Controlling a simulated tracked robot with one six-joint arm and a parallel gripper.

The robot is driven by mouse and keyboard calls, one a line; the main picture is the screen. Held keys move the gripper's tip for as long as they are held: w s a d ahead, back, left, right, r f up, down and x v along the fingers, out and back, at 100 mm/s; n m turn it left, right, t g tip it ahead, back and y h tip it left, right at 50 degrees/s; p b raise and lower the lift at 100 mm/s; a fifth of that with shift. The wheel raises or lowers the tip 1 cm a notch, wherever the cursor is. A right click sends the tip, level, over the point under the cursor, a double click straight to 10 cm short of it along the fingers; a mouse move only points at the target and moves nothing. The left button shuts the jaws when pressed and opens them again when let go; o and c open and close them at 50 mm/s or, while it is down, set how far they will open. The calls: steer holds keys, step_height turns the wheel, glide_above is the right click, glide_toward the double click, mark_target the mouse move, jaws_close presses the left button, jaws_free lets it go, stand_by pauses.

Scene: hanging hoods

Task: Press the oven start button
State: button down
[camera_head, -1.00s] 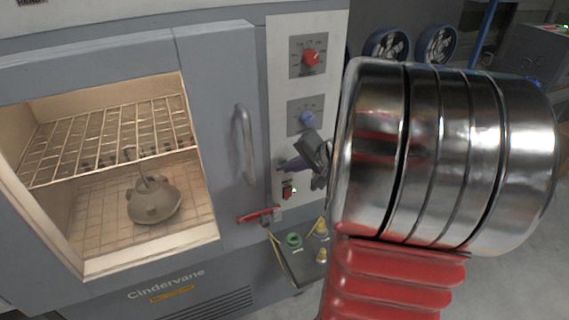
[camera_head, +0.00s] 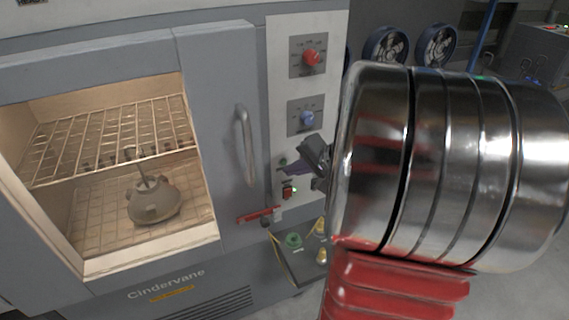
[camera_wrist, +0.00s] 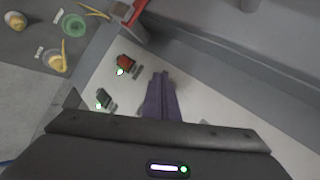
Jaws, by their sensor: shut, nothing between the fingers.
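The grey oven's white control panel (camera_head: 281,120) carries a red knob (camera_head: 312,58), a blue knob (camera_head: 307,118) and two small switches below. The red switch (camera_head: 288,192) has a lit green lamp beside it; it also shows in the wrist view (camera_wrist: 125,63). A dark greenish switch (camera_wrist: 104,97) with a green lamp sits near it in the wrist view. I cannot read which is start. My gripper (camera_head: 281,171) has purple fingers, shut and empty, just above the red switch in the head picture. In the wrist view the fingertips (camera_wrist: 160,75) lie right of both switches; contact with the panel is unclear.
The oven door handle (camera_head: 245,145) and a red lever (camera_head: 259,215) are left of the switches. My metal-and-red arm hides much of the right side.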

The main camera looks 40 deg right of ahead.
steer(key=shift+s, duration=0.15)
steer(key=s, duration=0.2)
steer(key=s+a, duration=0.1)
steer(key=s, duration=0.1)
steer(key=shift+s+a, duration=0.2)
steer(key=shift+s, duration=0.1)
stand_by(0.4)
stand_by(0.7)
steer(key=s+a+r+n+g, duration=0.2)
steer(key=a+n, duration=0.5)
steer(key=a, duration=0.6)
steer(key=s+a+r+n+g+h, duration=0.1)
steer(key=s+a+r+n, duration=0.3)
steer(key=a, duration=1)
steer(key=shift+s+n+g, duration=0.6)
steer(key=shift+s+n, duration=0.4)
steer(key=shift+n, duration=0.6)
